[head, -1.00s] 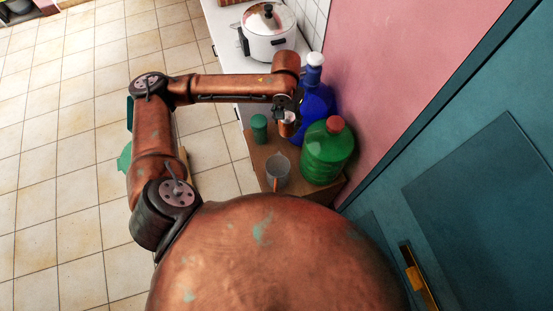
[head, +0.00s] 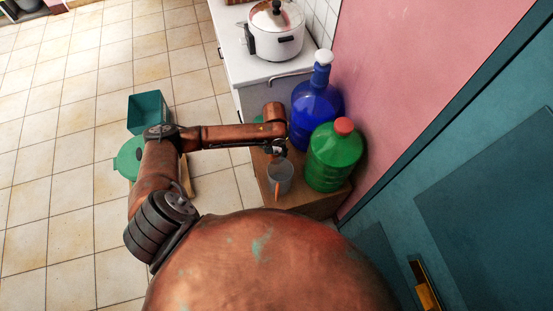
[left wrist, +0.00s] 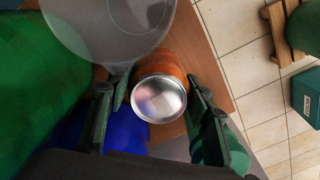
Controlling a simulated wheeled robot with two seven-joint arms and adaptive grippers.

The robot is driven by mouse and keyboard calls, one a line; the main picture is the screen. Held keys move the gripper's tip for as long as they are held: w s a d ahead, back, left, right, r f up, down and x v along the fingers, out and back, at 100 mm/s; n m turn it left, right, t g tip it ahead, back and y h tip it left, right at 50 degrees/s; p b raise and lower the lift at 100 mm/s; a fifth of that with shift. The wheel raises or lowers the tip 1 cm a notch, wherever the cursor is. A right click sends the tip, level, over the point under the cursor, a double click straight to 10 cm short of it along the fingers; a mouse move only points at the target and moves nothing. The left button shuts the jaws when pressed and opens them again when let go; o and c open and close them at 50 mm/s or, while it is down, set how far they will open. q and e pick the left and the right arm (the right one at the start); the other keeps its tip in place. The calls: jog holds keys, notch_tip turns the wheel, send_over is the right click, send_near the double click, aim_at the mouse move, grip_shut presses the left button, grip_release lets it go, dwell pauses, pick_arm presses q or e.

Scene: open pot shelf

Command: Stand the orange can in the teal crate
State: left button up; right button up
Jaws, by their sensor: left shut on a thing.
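The orange can (left wrist: 163,66) with a silver lid is between the fingers of my left gripper in the left wrist view. My left gripper (left wrist: 160,104) is shut on it. In the head view my left gripper (head: 279,150) is over the small brown table, and the can is mostly hidden there. I cannot tell whether the can touches the table. The teal crate (head: 149,108) stands on the floor to the left, beyond my arm, with its open top showing. It also shows at the right edge of the left wrist view (left wrist: 306,93). My right gripper is not in view.
A clear grey cup (head: 280,176), a green jug (head: 334,160) and a blue jug (head: 316,112) crowd the brown table (head: 316,202). A green can (left wrist: 206,148) stands close by my finger. A green pot (head: 129,157) is near the crate. Tiled floor is open left.

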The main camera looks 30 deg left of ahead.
pick_arm(q)
jog(key=shift+f+b, duration=0.7)
jog(key=shift+f, duration=2.25)
jog(key=shift+f, duration=0.15)
jog(key=o, duration=1)
